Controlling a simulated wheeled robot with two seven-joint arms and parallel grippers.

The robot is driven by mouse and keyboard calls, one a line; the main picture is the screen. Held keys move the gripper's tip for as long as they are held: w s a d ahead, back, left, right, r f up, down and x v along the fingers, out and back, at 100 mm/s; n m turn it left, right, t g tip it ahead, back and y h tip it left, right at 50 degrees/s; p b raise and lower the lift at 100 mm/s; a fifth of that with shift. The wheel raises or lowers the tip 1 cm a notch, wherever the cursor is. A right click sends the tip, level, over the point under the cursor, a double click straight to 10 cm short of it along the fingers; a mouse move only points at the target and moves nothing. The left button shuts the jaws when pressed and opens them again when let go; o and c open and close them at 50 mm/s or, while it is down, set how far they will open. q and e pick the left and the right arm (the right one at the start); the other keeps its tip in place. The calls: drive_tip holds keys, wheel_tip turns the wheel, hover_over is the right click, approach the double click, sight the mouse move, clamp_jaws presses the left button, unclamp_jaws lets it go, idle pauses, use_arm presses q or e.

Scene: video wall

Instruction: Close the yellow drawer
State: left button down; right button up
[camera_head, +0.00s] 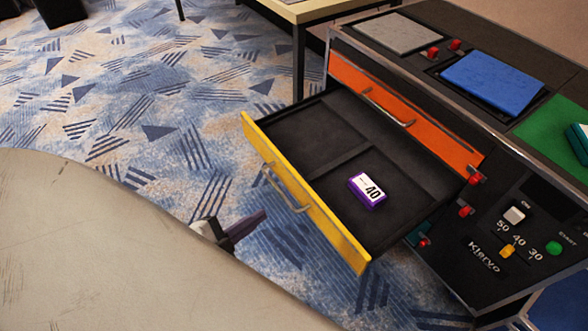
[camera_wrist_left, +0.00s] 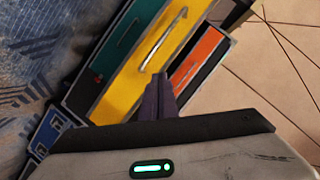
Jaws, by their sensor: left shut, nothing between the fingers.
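The yellow drawer (camera_head: 305,203) is pulled out of the dark cabinet in the head view. Its yellow front has a metal handle, and its black inside is split by a divider. A purple and white box marked 40 (camera_head: 368,190) lies in it. My left gripper (camera_head: 250,222) is shut and empty, in front of the yellow drawer front, apart from it in the head view. In the left wrist view the gripper's fingers (camera_wrist_left: 160,97) point at the yellow drawer front (camera_wrist_left: 137,75), below its handle (camera_wrist_left: 163,40). Contact cannot be told there. My right gripper is not in view.
The cabinet has a shut orange drawer (camera_head: 420,127) above the yellow one. A blue panel (camera_head: 492,80) and a green panel (camera_head: 555,135) lie on top. Red, green and yellow buttons are on its side. A light table (camera_head: 305,8) stands behind. Patterned carpet is open at left.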

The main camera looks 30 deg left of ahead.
use_arm(q)
drive_tip(key=a+f+m+t+h+b, duration=0.2)
drive_tip(key=a+f+m+h+b, duration=0.15)
drive_tip(key=m+b, duration=0.4)
drive_tip(key=m+h+b, duration=0.2)
drive_tip(key=m+b, duration=0.1)
drive_tip(key=m, duration=0.1)
approach(301, 186)
drive_tip(key=x, duration=0.5)
drive_tip(key=shift+w+d, duration=0.1)
drive_tip(key=shift+w, duration=0.15)
drive_tip(key=shift+w+d, duration=0.2)
drive_tip(key=shift+w, duration=0.2)
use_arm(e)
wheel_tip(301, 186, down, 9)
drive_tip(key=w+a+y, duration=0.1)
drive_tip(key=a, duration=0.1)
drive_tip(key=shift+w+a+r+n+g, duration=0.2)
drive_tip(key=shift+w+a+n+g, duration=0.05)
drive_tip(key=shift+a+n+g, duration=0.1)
use_arm(q)
drive_tip(key=shift+y, duration=0.25)
